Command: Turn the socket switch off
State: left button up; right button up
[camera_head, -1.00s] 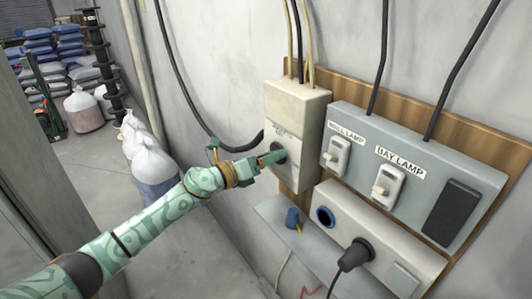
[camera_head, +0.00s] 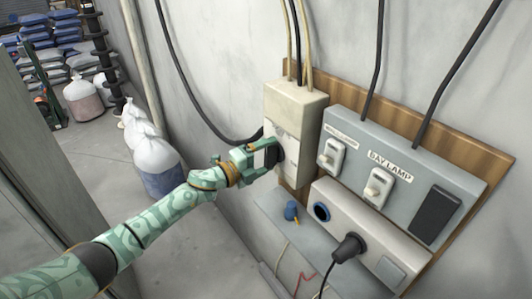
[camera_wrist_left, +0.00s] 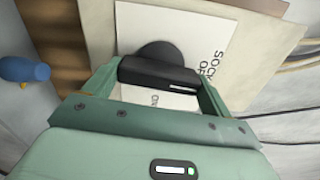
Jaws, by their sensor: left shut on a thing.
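The socket switch is a cream box (camera_head: 293,106) on the wall board, with a black rotary knob (camera_head: 280,155) on its front. My left gripper (camera_head: 269,157) is at the front of the box, shut on the knob. In the left wrist view the knob's dark bar (camera_wrist_left: 158,76) lies crosswise between the two green fingers. Behind it is a white label (camera_wrist_left: 185,32) with partly hidden lettering that includes "SOC" and "OF". My right gripper is not in view.
Right of the switch is a grey panel (camera_head: 400,150) with two lamp switches. Below it is a socket box (camera_head: 341,222) with a black plug (camera_head: 348,247). White sacks (camera_head: 157,166) stand on the floor behind my arm.

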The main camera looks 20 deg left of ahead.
pick_arm(q)
jog(key=shift+n, duration=0.5)
jog(key=o, duration=0.9)
jog(key=shift+c, duration=0.2)
jog(key=b+v, duration=0.2)
jog(key=v, duration=1.4)
jog(key=shift+a, duration=0.2)
jog(key=shift+s+f, duration=0.1)
jog(key=shift+s, duration=0.05)
